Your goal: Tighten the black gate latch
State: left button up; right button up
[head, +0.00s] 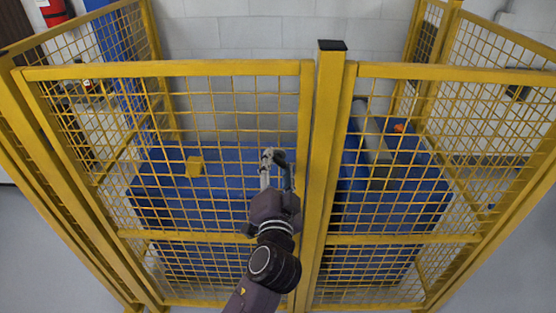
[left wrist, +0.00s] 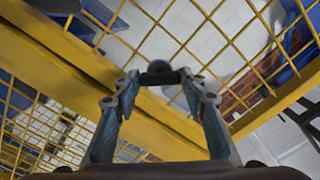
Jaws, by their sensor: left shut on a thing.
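The black gate latch (left wrist: 160,68) shows in the left wrist view as a small dark knob with a dark bar, in front of the yellow gate frame. My left gripper (left wrist: 161,80) has its fingertips on either side of the latch and is shut on it. In the head view my left gripper (head: 273,158) reaches up in front of the left mesh panel, a little left of the yellow centre post (head: 324,150). The latch cannot be made out in the head view, where the gripper covers that spot. My right gripper is in neither view.
Yellow mesh panels (head: 160,71) fence off a blue machine (head: 220,200) in front of me. A yellow block (head: 194,166) and a grey roller (head: 374,150) are behind the mesh. A red extinguisher (head: 52,10) hangs at the back left.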

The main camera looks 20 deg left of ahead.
pick_arm(q)
jog(key=m, duration=0.1)
jog(key=m+p, duration=0.2)
jog(key=shift+a+r+m, duration=0.1)
jog(key=shift+r+m, duration=0.15)
jog(key=shift+m, duration=0.15)
jog(key=shift+m+p, duration=1)
jog(key=shift+m, duration=0.9)
jog(key=o, duration=0.8)
jog(key=shift+w, duration=0.1)
jog(key=o, duration=0.4)
jog(key=shift+w+f, duration=0.1)
jog(key=shift+f, duration=0.15)
jog(key=shift+c, duration=0.2)
